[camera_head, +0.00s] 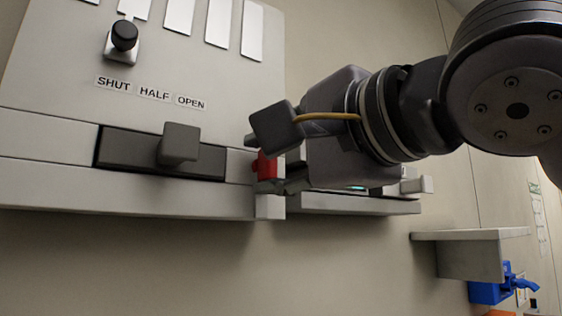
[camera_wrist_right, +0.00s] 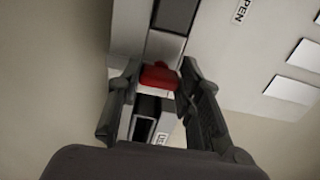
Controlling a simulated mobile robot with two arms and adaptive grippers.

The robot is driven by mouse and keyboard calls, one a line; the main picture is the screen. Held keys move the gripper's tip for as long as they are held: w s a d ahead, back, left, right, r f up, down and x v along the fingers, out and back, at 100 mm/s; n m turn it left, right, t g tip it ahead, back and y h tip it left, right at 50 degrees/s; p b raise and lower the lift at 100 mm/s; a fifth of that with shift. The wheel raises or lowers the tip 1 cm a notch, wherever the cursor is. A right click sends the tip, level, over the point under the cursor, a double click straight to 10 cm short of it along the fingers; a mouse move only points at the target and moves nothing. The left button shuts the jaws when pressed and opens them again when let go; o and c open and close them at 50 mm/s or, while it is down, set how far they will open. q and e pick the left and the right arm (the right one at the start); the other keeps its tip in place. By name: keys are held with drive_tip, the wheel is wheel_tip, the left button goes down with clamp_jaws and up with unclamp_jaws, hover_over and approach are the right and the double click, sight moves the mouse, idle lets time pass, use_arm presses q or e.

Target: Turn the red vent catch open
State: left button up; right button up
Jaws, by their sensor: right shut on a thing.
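The red vent catch (camera_head: 266,165) sits at the right end of the grey panel, beside the dark slot. My right gripper (camera_head: 268,172) reaches in from the right and is shut on the catch. In the right wrist view the red catch (camera_wrist_right: 158,77) lies between the two fingers (camera_wrist_right: 155,85) of my right gripper. In the head view my right gripper hides part of the catch. My left gripper is not in view.
A grey slider knob (camera_head: 179,143) stands out from the dark slot (camera_head: 125,150), under SHUT, HALF and OPEN labels (camera_head: 153,93). A black knob (camera_head: 124,36) is above. A grey shelf (camera_head: 470,235) and a blue object (camera_head: 490,291) are at lower right.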

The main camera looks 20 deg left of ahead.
drive_tip(key=o, duration=1.2)
drive_tip(key=shift+c, duration=0.2)
drive_tip(key=v, duration=1.2)
